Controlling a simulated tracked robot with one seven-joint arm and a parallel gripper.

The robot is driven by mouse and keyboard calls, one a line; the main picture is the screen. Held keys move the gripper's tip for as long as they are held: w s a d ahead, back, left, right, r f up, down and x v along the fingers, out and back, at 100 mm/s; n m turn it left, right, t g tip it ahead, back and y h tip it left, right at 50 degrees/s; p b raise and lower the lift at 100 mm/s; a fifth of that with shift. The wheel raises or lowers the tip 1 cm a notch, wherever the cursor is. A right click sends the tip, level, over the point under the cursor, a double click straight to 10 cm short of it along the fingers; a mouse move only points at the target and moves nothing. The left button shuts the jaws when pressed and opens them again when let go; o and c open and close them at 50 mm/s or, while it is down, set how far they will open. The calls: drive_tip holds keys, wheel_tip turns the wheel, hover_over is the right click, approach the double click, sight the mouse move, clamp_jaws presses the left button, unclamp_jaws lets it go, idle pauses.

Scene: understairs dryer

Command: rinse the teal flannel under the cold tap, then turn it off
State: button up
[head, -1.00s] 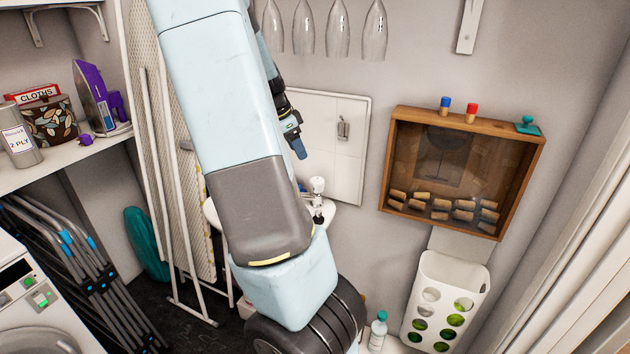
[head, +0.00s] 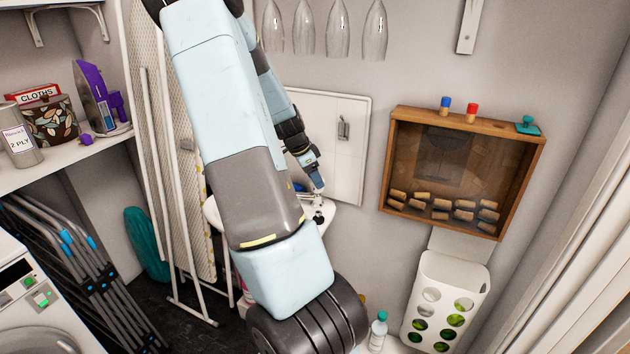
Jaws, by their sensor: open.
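My gripper (head: 319,187) is at the end of my arm, pointing down just above the tap (head: 318,208) at the basin. It is small in the view, and no cloth shows in it. I cannot tell whether it touches the tap. The white basin (head: 325,224) is mostly hidden behind my arm; only its right part and a bit of its left rim show. The teal flannel is not visible. I cannot see whether water runs.
A white wall panel (head: 350,130) is just behind my gripper. A wooden cork box (head: 463,172) hangs to the right, above a white bottle holder (head: 446,300). Glasses (head: 338,30) hang above. A folded ironing board (head: 172,120) leans left of my arm.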

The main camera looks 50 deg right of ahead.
drive_tip(key=shift+x, duration=0.8)
